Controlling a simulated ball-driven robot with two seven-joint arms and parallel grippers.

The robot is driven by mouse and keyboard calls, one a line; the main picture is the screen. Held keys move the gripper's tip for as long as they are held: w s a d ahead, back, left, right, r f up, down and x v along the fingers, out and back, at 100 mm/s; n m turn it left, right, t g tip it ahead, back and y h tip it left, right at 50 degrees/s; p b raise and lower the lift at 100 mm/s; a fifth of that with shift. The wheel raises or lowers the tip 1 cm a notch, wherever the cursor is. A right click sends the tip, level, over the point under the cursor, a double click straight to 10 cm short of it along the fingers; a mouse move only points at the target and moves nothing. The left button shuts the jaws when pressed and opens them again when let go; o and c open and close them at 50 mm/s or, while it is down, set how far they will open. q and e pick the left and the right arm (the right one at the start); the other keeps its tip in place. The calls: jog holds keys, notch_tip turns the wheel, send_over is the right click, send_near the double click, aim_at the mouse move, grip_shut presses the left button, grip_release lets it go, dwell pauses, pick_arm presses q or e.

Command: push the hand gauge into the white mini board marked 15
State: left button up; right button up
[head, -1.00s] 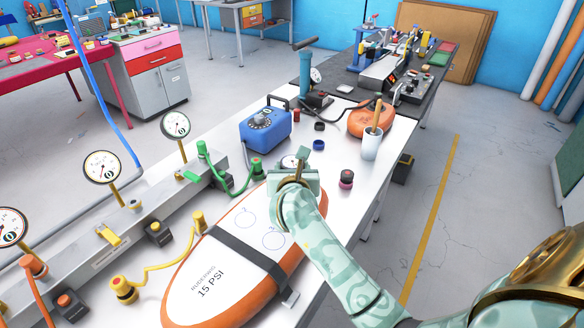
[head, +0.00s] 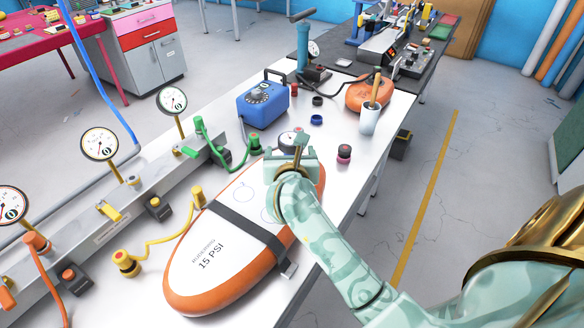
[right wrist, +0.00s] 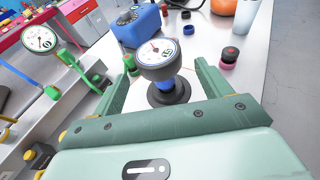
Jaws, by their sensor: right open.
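The hand gauge (right wrist: 157,54) has a round white dial on a blue stem with a black base. In the right wrist view it stands upright between the fingers of my right gripper (right wrist: 166,72), which is open around it and not closed on it. In the head view my right gripper (head: 292,158) is over the far end of the board and the gauge's dial (head: 287,140) shows just behind it. The white mini board (head: 195,270) has an orange rim, a dark strap and the print 15 PSI. It lies on the bench. My left gripper is out of view.
A blue box (head: 262,104) with a dial, a white cup (head: 369,121) and an orange board (head: 362,97) stand farther back. A black and pink cap (head: 344,152) is right of the gripper. Dial gauges (head: 100,144) and coloured hoses line the left rail.

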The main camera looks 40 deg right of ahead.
jog(key=p+v, duration=0.1)
jog(key=v, duration=1)
jog(key=shift+s+a+r, duration=0.15)
jog(key=shift+s+r, duration=0.05)
jog(key=shift+s, duration=0.1)
